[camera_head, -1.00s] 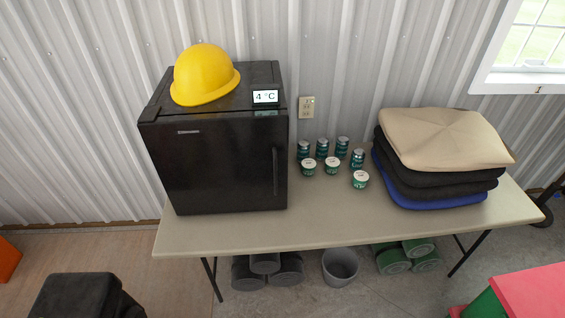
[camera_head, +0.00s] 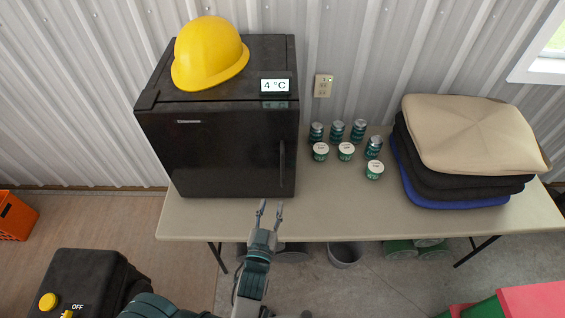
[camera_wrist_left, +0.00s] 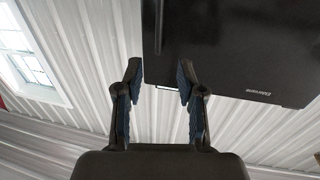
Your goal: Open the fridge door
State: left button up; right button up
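The black fridge (camera_head: 215,152) stands on the table with its door shut. Its dark vertical handle (camera_head: 282,166) runs along the right side of the door. My left gripper (camera_head: 271,209) points toward the fridge in front of the table, its two fingers apart and empty, near the handle's lower end in the picture. In the left wrist view the picture is upside down; the fridge (camera_wrist_left: 245,50) fills the upper right, and the handle (camera_wrist_left: 159,25) lies above the open fingers (camera_wrist_left: 160,76), apart from them. My right gripper is not in view.
A yellow hard hat (camera_head: 208,52) and a temperature display (camera_head: 275,86) rest on the fridge. Several cans and small tubs (camera_head: 346,152) stand right of it, then stacked cushions (camera_head: 465,140). The table edge (camera_head: 345,232) lies before me.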

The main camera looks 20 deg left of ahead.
aim_at(282, 166)
pick_arm(q)
jog(key=w, duration=1)
jog(key=w+a+p, duration=0.1)
jog(key=w, duration=0.4)
jog(key=shift+w+f, duration=0.1)
jog(key=shift+w, duration=0.3)
jog(key=shift+w+a, duration=0.2)
jog(key=shift+w, duration=0.3)
jog(key=shift+d, duration=0.1)
grip_shut()
